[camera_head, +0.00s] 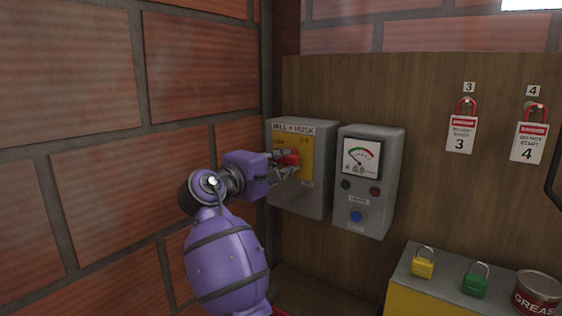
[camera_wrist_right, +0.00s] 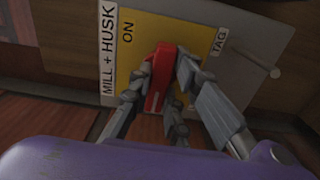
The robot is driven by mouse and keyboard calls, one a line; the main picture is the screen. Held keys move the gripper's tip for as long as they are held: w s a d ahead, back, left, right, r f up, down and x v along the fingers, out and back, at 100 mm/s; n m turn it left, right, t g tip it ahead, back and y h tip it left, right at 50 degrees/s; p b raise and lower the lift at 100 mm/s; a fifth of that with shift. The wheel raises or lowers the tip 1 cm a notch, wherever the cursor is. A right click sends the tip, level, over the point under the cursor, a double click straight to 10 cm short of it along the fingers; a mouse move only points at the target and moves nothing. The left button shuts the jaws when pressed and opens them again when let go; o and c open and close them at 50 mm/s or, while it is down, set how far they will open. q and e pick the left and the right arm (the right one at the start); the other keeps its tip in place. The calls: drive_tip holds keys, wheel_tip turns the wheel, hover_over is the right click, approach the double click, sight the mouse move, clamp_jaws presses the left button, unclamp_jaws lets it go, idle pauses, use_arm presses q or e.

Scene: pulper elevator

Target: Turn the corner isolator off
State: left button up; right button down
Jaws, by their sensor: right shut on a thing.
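The corner isolator (camera_head: 318,190) is a grey box on the wooden board beside the brick corner, labelled "MILL + HUSK" across its top. Its yellow plate (camera_wrist_right: 128,62) shows "ON" in the right wrist view. The red handle (camera_wrist_right: 161,76) lies roughly parallel to the label's line of text, with a white mark at its lower end in that view. My right gripper (camera_head: 288,161) is shut on the red handle, its fingers on both sides of it in the wrist view (camera_wrist_right: 160,84). The fingers partly hide the handle and plate. My left gripper is not in view.
A grey meter box (camera_head: 368,185) with a blue button stands close right of the isolator. Tags 3 (camera_head: 461,134) and 4 (camera_head: 528,143) hang from red padlocks. Yellow (camera_head: 422,267) and green (camera_head: 475,284) padlocks and a grease tin (camera_head: 538,292) sit lower right. Brick wall (camera_head: 95,160) lies left.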

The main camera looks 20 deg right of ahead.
idle(0.5)
drive_tip(key=c, duration=1.6)
unclamp_jaws()
drive_tip(key=shift+c, duration=0.2)
drive_tip(key=v, duration=1.2)
